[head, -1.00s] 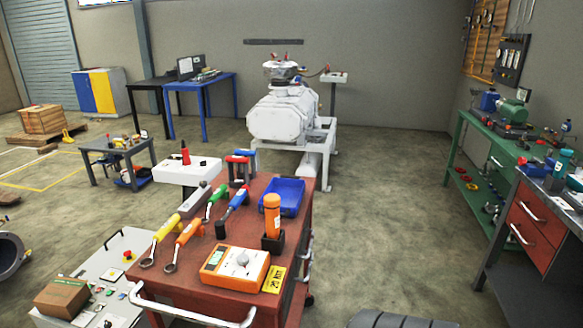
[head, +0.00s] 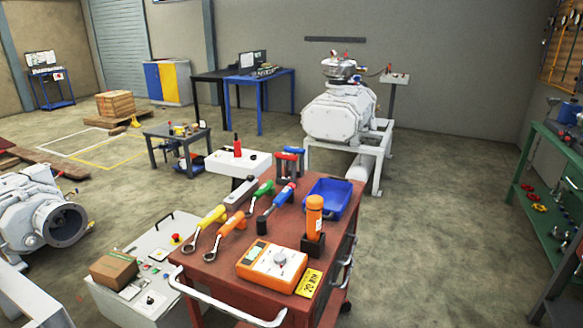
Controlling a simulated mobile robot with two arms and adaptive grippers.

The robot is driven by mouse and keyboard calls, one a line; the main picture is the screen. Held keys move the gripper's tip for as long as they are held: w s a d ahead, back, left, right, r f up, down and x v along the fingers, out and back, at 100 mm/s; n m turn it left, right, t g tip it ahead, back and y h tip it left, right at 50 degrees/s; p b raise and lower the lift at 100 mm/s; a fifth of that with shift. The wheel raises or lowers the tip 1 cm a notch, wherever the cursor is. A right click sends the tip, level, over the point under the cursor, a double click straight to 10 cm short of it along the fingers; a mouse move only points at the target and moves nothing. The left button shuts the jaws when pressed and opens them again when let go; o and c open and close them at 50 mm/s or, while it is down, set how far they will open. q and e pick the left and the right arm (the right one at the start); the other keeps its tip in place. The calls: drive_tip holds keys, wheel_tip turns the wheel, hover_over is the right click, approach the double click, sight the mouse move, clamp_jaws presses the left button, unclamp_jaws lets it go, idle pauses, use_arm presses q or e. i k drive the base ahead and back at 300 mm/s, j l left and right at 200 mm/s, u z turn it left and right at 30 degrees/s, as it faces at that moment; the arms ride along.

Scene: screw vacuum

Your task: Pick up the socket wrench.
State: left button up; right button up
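A red tool cart (head: 222,272) stands in front of me with several hand tools on its top. A yellow-handled wrench (head: 212,216) and an orange-handled wrench (head: 232,223) lie at its left, their ring ends towards me. A green-handled tool (head: 263,188) and a blue-handled tool (head: 283,196) lie behind them. A black block (head: 262,225) sits at the near end of the blue-handled tool. I cannot tell for sure which of these is the socket wrench. Neither of my grippers is in view, and no tool is being held.
The cart also carries a blue tray (head: 325,207), an orange meter (head: 272,266), an orange cylinder (head: 314,213) in a black holder and a yellow tag (head: 309,283). A control cabinet (head: 140,245) stands left of the cart. Open floor (head: 430,240) lies to the right.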

sight(287, 157)
drive_tip(key=i+l, duration=0.15)
drive_tip(key=l, duration=0.2)
drive_tip(key=i+l+u, duration=0.1)
drive_tip(key=l, duration=0.3)
drive_tip(key=i+l, duration=0.15)
drive_tip(key=l, duration=0.25)
drive_tip(key=i+l+u, duration=0.15)
drive_tip(key=l, duration=0.2)
drive_tip(key=i+l, duration=0.1)
drive_tip(key=l, duration=0.3)
